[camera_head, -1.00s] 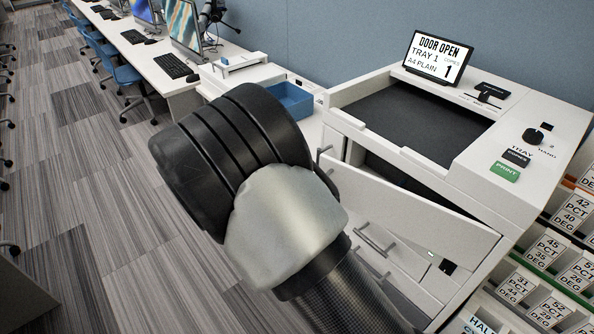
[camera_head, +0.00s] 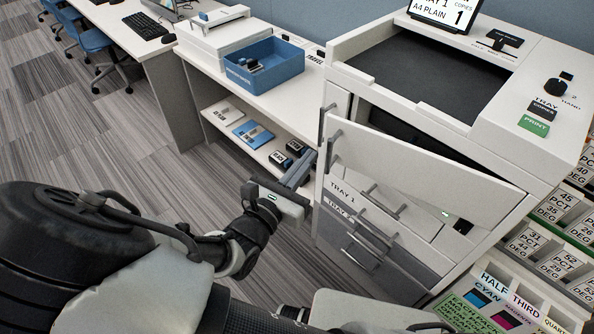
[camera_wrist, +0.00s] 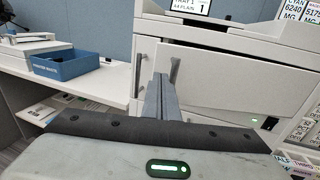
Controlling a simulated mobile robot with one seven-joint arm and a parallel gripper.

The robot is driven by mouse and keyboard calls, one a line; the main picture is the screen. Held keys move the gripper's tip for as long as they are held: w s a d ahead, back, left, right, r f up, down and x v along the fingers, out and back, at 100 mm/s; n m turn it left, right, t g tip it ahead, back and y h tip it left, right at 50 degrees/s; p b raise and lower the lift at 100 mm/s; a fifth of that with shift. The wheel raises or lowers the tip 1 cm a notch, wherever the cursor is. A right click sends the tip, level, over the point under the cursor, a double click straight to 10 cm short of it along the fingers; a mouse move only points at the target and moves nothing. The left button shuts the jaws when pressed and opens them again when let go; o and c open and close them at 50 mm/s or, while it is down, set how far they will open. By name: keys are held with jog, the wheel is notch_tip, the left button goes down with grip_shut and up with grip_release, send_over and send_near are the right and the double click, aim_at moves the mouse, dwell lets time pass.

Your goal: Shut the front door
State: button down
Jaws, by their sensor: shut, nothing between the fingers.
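The white front door (camera_head: 435,175) of the copier (camera_head: 350,75) stands ajar. A dark gap shows behind its top edge, and its grey handle (camera_head: 333,148) is near its left end. In the wrist view the door (camera_wrist: 225,80) fills the upper right, with the handle (camera_wrist: 174,70) just beyond my fingers. My gripper (camera_head: 305,165) is shut and empty, just left of the door's handle end; I cannot tell whether it touches. It also shows in the wrist view (camera_wrist: 160,82), pointing at the door's left part. The screen (camera_head: 446,12) is partly cut off.
Paper tray drawers (camera_head: 350,200) with handles lie below the door. A side table (camera_head: 210,75) at the left carries a blue bin (camera_head: 262,70), with a lower shelf of items. Racks of labelled cards (camera_head: 560,215) stand at the right. Carpet floor (camera_head: 120,130) is clear at the left.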

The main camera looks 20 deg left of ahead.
aim_at(330, 132)
jog(key=x, duration=0.7)
jog(key=shift+w+d, duration=0.1)
jog(key=shift+w, duration=0.25)
jog(key=shift+w, duration=0.1)
